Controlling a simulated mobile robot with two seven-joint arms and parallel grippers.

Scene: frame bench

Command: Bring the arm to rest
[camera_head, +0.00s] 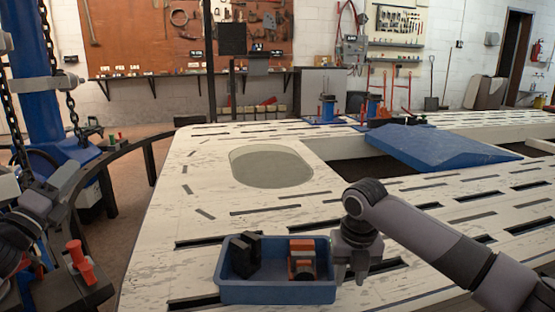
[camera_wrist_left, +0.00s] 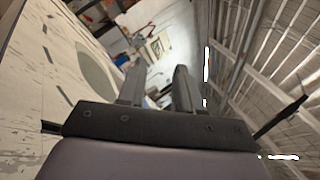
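My left gripper (camera_head: 66,182) is at the left side of the head view, raised and off the bench. In the left wrist view its two fingers (camera_wrist_left: 157,88) stand apart with a gap between them and nothing held. My right arm comes in from the right, and its gripper (camera_head: 356,268) points down at the right end of a blue bin (camera_head: 278,293). Whether its fingers are open or touch the bin wall cannot be made out.
The bin holds a black part (camera_head: 243,256) and an orange-and-grey part (camera_head: 302,260). It sits on the slotted pale bench (camera_head: 200,215), which has an oval opening. A blue sloped panel (camera_head: 435,148) lies behind my right arm. Red pegs (camera_head: 80,262) stand at the lower left.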

